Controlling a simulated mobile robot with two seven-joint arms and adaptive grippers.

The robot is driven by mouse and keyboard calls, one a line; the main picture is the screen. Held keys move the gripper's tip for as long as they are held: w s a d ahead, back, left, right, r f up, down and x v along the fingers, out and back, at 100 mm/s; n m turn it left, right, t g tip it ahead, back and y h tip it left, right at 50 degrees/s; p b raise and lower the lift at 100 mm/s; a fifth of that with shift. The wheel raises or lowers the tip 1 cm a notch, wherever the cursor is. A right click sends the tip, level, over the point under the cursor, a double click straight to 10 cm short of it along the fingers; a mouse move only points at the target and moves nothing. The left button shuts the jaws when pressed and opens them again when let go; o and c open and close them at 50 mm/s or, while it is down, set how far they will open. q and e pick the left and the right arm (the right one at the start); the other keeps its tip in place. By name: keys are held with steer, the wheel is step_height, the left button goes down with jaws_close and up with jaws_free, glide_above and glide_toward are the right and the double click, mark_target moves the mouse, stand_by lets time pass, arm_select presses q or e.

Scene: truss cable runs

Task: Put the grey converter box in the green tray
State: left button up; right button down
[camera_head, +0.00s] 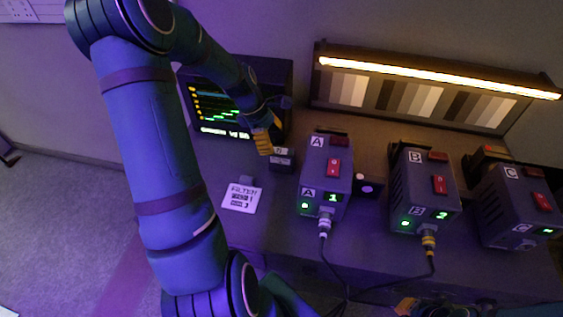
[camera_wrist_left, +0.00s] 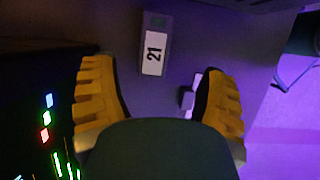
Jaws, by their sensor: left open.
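A small grey box with a white label reading 21 (camera_wrist_left: 154,45) lies on the desk; it may be the converter box, but I cannot be sure. In the head view a small dark box with a white label (camera_head: 281,158) sits just right of my left fingertips and looks like the same one. My left gripper (camera_head: 263,138) is open above the desk. In the left wrist view its yellow fingers (camera_wrist_left: 160,95) are wide apart with nothing between them, and the box lies beyond them. My right gripper (camera_head: 407,306) shows only in part at the bottom edge. I see no green tray.
Grey units A (camera_head: 325,178), B (camera_head: 424,190) and C (camera_head: 515,205) stand to the right; cables plug into A and B. A white FILTER card (camera_head: 241,198) lies left of A. A lit monitor (camera_head: 222,112) stands behind my left gripper. A lamp bar (camera_head: 440,78) runs along the back.

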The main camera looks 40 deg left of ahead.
mark_target(281, 151)
arm_select(q)
steer(key=shift+b+x, duration=0.3)
steer(key=shift+x, duration=1.5)
steer(key=x, duration=0.2)
steer(key=b+x, duration=0.1)
steer(key=x, duration=0.1)
steer(key=shift+w+f, duration=0.2)
steer(key=shift+w, duration=0.25)
steer(key=shift+c, duration=0.2)
jaws_close()
